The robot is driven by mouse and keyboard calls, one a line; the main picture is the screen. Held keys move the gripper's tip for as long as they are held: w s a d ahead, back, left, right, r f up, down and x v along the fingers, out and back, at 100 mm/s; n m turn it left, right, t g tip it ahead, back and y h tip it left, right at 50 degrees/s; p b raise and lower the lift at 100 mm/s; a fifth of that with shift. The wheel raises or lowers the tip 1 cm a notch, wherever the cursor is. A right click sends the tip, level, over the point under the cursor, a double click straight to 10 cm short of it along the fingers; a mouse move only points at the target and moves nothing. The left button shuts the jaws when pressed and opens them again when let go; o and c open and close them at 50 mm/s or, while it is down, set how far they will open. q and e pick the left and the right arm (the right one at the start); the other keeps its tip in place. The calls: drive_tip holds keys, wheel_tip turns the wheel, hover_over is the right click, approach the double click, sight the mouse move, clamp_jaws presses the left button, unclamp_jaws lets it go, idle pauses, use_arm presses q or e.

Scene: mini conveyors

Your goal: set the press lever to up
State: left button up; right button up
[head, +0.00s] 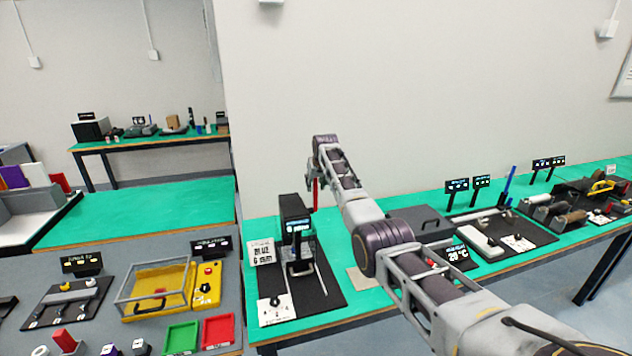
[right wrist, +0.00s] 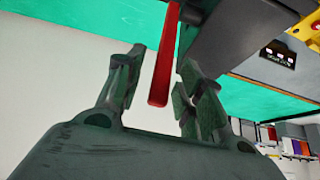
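The press (head: 296,228) is a dark upright unit on a black base plate on the green table. Its red lever (head: 315,196) shows as a thin, nearly upright bar at the right of the press head. My right gripper (head: 317,170) is above the press at the lever's upper part. In the right wrist view, the red lever (right wrist: 165,60) lies between the two fingers of the open gripper (right wrist: 161,58), with gaps visible on both sides. Its free end points toward the palm. My left gripper is not in view.
A yellow-framed clear box (head: 157,287) is on the grey table at left. Other devices, including a grey case (head: 418,223), stand to the right, partly behind my right arm.

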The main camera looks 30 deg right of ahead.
drive_tip(key=shift+s+r, duration=0.3)
drive_tip(key=shift+r, duration=0.25)
drive_tip(key=v, duration=1)
drive_tip(key=shift+s+r, duration=0.2)
drive_tip(key=shift+a+f, duration=0.15)
idle(0.4)
